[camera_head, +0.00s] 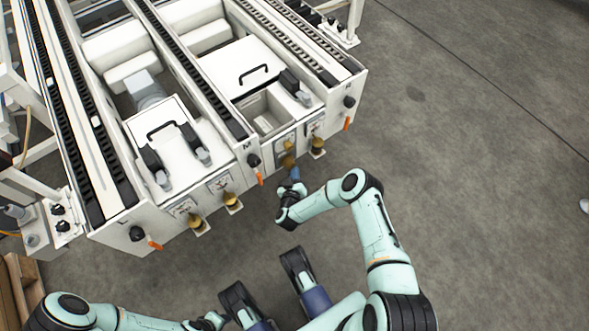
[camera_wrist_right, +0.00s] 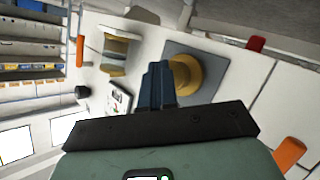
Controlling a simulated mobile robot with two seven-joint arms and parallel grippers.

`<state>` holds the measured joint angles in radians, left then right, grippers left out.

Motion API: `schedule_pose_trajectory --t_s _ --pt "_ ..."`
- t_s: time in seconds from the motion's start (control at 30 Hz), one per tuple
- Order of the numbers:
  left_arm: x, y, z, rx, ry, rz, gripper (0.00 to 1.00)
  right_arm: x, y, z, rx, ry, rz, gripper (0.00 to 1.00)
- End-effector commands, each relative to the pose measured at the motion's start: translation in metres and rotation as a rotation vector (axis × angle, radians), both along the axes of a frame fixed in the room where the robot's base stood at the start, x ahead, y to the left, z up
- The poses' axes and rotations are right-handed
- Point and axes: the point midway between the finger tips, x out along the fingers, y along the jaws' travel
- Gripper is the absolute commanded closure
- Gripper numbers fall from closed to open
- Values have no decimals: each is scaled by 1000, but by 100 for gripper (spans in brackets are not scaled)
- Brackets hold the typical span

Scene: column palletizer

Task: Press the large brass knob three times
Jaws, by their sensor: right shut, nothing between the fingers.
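The large brass knob (camera_wrist_right: 187,76) stands out from a grey square plate in the right wrist view. In the head view a brass knob (camera_head: 288,161) shows on the machine's front panel, just beyond my right gripper (camera_head: 295,174). My right gripper is shut and empty; its blue fingers (camera_wrist_right: 158,84) point at the panel and overlap the knob's left edge in the wrist view. I cannot tell whether they touch it. My left arm enters at the lower left of the head view, but its gripper does not show.
Other brass knobs (camera_head: 318,146) (camera_head: 231,200) (camera_head: 195,222) line the front panel. Orange levers (camera_head: 347,123) (camera_head: 259,178) (camera_head: 155,245) stick out from it. Black conveyor tracks run back along the white machine (camera_head: 215,75).

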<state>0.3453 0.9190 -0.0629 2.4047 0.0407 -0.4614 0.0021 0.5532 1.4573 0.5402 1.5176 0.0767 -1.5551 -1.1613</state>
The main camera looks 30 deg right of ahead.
Motion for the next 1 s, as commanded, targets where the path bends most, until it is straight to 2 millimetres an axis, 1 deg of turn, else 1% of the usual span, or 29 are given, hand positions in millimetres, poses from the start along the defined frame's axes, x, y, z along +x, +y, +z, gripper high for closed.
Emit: schedule_pose_trajectory --t_s 0.43,0.53,0.83,0.93,1.0 --pt "-3 0 19 0 -1 0 57 -24 -1 2 -1 -1 3 100" --pt "-3 0 21 0 -1 0 57 -28 -1 2 0 -1 3 100" --pt "-3 0 20 0 -2 0 57 -29 -2 1 0 0 1 100" --pt "-4 0 25 0 -2 0 57 -35 -2 2 0 1 1 100" --pt "-4 0 31 0 -5 0 57 -42 -3 3 -1 1 1 100"
